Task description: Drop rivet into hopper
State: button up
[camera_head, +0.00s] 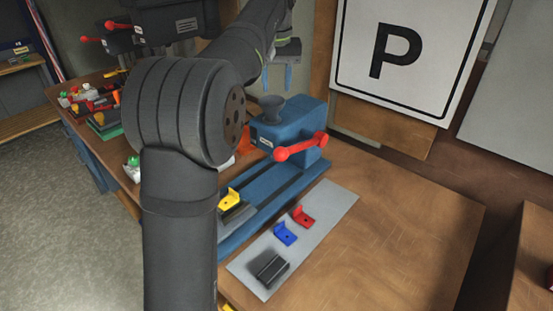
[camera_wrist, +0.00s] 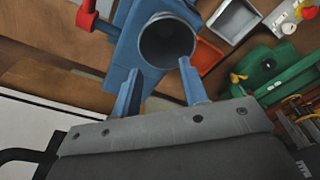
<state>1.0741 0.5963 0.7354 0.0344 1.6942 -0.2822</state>
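The hopper (camera_head: 272,106) is a dark grey funnel on top of a blue machine (camera_head: 290,132) with a red-handled lever. In the wrist view the hopper (camera_wrist: 167,42) shows its round, dark mouth just beyond the fingertips. My gripper (camera_head: 277,84) is above the hopper. Its two blue fingers stand apart in the wrist view (camera_wrist: 158,68), with nothing visible between them. I cannot make out a rivet in either view, and the inside of the hopper is too dark to read.
A grey plate (camera_head: 327,219) on the bench carries blue, red and black brackets. A yellow bracket (camera_head: 230,199) sits on the machine's rail. A P sign (camera_head: 405,50) stands behind. Bins, including a grey tray (camera_wrist: 234,20), and a green machine (camera_wrist: 270,66) lie beside the hopper.

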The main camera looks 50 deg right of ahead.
notch_tip(320, 180, up, 10)
jog(key=s+a, duration=0.1)
jog(key=shift+r, duration=0.25)
jog(key=shift+f, duration=0.1)
dwell(0.5)
jog(key=f, duration=0.8)
jog(key=w+d+f, duration=0.1)
jog(key=f, duration=0.3)
jog(key=shift+d+r, duration=0.1)
jog(key=shift+r, duration=0.8)
